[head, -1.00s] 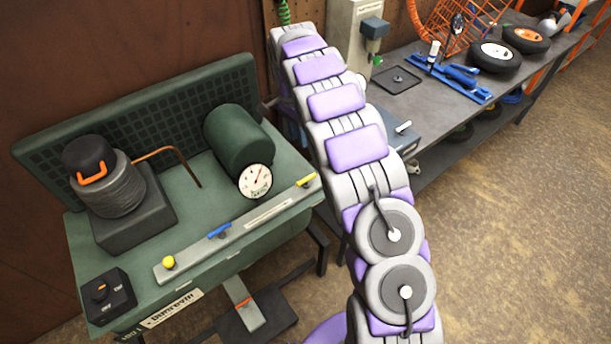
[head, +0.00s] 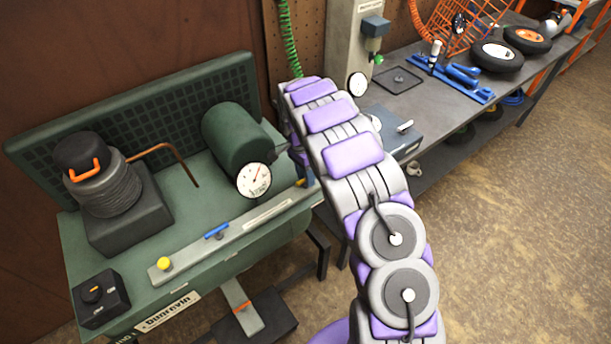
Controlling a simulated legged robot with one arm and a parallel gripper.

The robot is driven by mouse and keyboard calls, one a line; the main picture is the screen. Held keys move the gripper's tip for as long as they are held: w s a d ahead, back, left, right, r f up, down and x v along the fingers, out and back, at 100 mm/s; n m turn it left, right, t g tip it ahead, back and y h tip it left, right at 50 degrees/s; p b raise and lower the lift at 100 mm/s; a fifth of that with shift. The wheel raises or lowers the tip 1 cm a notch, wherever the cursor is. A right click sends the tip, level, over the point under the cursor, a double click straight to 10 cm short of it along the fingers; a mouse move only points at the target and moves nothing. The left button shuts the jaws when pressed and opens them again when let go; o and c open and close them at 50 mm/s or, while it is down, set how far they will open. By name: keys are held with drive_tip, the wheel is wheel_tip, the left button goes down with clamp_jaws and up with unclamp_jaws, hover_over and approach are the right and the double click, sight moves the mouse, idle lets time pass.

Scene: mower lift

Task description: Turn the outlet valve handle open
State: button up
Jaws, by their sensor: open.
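A grey rail (head: 228,232) runs along the front of the green compressor bench. No readable label tells which is the outlet valve. My arm reaches up and bends down at its far end. My gripper (head: 304,167) is open, mostly hidden by my arm, close to the right yellow handle, which it partly covers. I cannot tell whether they touch.
A round gauge (head: 254,180) sits in front of the green tank (head: 237,142), left of my gripper. A black motor unit (head: 100,170) and a small black switch box (head: 100,297) are at the left. A grey workbench (head: 415,95) with wheels and blue tools stands at the right.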

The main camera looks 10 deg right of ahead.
drive_tip(key=shift+c, duration=0.5)
clamp_jaws()
